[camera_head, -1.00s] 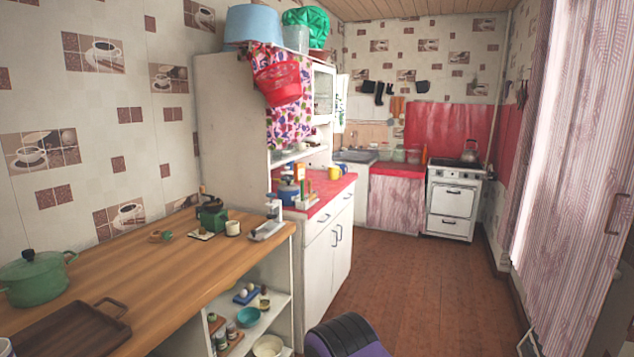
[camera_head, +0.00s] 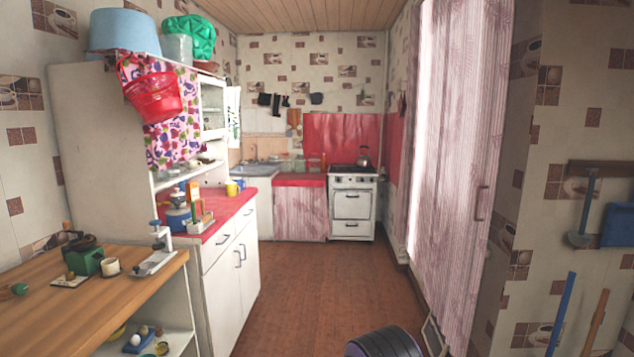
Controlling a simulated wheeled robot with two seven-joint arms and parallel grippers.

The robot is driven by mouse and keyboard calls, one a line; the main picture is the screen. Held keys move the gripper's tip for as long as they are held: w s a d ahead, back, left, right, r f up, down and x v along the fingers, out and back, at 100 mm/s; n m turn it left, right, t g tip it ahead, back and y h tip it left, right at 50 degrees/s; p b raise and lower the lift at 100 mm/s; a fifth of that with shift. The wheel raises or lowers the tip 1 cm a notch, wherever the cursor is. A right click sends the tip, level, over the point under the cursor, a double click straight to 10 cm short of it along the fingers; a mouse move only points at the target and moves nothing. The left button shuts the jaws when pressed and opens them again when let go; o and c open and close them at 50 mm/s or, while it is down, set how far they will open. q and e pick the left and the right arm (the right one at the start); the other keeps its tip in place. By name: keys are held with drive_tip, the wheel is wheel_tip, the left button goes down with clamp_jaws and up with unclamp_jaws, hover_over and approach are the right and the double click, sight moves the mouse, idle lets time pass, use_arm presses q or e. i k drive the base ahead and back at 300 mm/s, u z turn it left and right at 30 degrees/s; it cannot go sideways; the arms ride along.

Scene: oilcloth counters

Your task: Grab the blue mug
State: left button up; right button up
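A small blue item (camera_head: 240,184), perhaps the blue mug, shows just behind a yellow mug (camera_head: 232,189). Both are on the red-topped counter (camera_head: 226,212) left of the middle. It is too small and partly covered to make out its shape. Neither of my grippers is in view.
A blue pot (camera_head: 178,218) and a rack (camera_head: 200,222) stand at the counter's near end. A wooden counter (camera_head: 95,310) with a green grinder (camera_head: 84,256) is at the near left. The brown floor (camera_head: 300,285) is open toward the white stove (camera_head: 352,205).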

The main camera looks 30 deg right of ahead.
sight(240, 185)
drive_tip(key=z, duration=0.7)
drive_tip(key=i, duration=1)
drive_tip(key=z, duration=0.4)
drive_tip(key=i, duration=1.5)
drive_tip(key=u, duration=0.7)
drive_tip(key=i, duration=0.65)
drive_tip(key=u, duration=0.35)
drive_tip(key=k, duration=0.5)
drive_tip(key=z, duration=1.05)
drive_tip(key=i, duration=1.2)
drive_tip(key=z, duration=0.45)
drive_tip(key=i, duration=1)
drive_tip(key=u, duration=0.9)
drive_tip(key=i, duration=0.8)
drive_tip(key=u, duration=0.9)
